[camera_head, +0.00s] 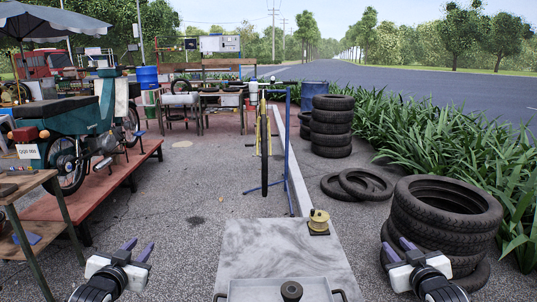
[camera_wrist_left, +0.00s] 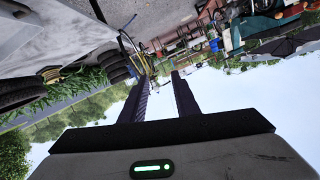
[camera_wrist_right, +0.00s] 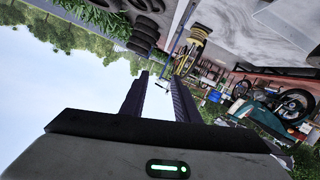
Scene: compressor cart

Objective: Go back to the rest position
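My left gripper (camera_head: 139,250) is at the lower left of the head view, apart from everything, with its two purple fingers spread and nothing between them. In the left wrist view its dark fingers (camera_wrist_left: 162,100) stand apart with only background between. My right gripper (camera_head: 399,252) is at the lower right, in front of the tall tyre stack in the picture. Its fingers are spread and empty; the right wrist view shows the gap (camera_wrist_right: 158,102) too. Between the grippers is a grey metal-topped surface (camera_head: 275,250) with a tray (camera_head: 250,291) at its near edge holding a dark round part (camera_head: 291,290).
A yellow spool-like part (camera_head: 319,219) sits at the surface's back right corner. A tall tyre stack (camera_head: 445,225) stands at right, a wooden table (camera_head: 30,185) at left. A moped (camera_head: 85,135) stands on a red platform (camera_head: 110,178). Beyond is a bicycle on a blue stand (camera_head: 288,150).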

